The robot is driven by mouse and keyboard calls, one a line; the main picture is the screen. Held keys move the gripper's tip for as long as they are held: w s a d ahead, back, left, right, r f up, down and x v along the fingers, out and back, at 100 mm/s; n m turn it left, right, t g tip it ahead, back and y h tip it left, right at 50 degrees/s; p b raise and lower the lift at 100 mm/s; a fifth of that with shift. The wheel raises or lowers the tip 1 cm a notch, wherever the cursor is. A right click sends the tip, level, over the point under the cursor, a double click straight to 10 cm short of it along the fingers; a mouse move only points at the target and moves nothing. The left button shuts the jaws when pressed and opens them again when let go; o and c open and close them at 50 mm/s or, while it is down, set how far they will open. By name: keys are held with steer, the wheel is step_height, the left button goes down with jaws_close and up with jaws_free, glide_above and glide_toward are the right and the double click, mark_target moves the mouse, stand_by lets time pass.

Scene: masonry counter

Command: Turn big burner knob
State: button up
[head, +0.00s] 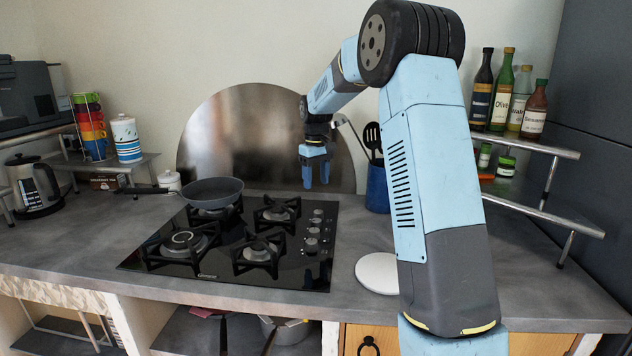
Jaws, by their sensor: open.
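The black gas hob (205,275) is set in the grey counter and has several burners. A column of small silver knobs (312,231) runs along its right side. The front left burner (183,241) looks the largest; I cannot tell which knob belongs to it. My blue gripper (316,182) points down, open and empty. It hangs in front of the metal splashback, above the far end of the knob column and apart from the knobs. The knobs are unobstructed in the head view, but their markings are too small to read.
A dark frying pan (213,192) sits on the back left burner, its handle pointing left. A blue utensil holder (377,190) stands right of the hob. A white round plate (376,274) lies partly behind my arm. Bottles (502,90) stand on a rack at right.

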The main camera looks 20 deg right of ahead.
mark_target(316, 220)
steer(key=shift+c, duration=0.8)
steer(key=f+n, duration=0.1)
steer(key=f, duration=0.3)
steer(key=f+n, duration=0.2)
steer(key=f, duration=0.3)
steer(key=f+n, duration=0.2)
steer(key=f, duration=0.2)
steer(key=shift+s+f, duration=0.2)
steer(key=shift+f, duration=0.15)
steer(key=shift+c, duration=0.5)
